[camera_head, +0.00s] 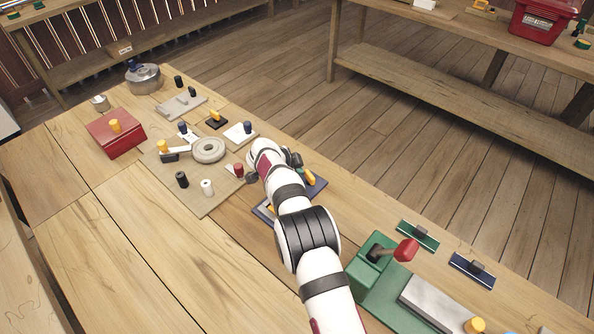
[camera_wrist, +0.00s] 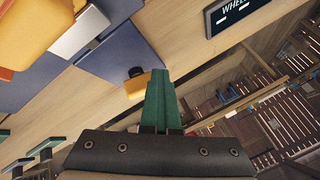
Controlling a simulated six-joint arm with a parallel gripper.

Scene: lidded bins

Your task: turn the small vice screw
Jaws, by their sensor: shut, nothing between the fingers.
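A blue base (camera_head: 314,189) with yellow-orange parts (camera_head: 309,177) sits mid-bench, partly hidden behind my arm; it looks like the small vice. In the wrist view its blue body (camera_wrist: 122,58) shows with a large yellow block (camera_wrist: 38,28) and a grey metal piece (camera_wrist: 80,31). A small yellow-orange piece with a black knob (camera_wrist: 136,72) is just left of my gripper's fingertips (camera_wrist: 158,74). The green fingers are together and empty. They overlap this piece in the picture; I cannot tell whether they touch it. The screw itself is not clearly seen.
A board (camera_head: 206,203) with a grey ring and several knobs lies to the left. A red box (camera_head: 117,138) and a metal pot (camera_head: 144,79) stand farther left. A green device (camera_head: 367,270) with a red-knobbed lever stands right. A dark "WHEE…" sign (camera_wrist: 231,14) shows in the wrist view.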

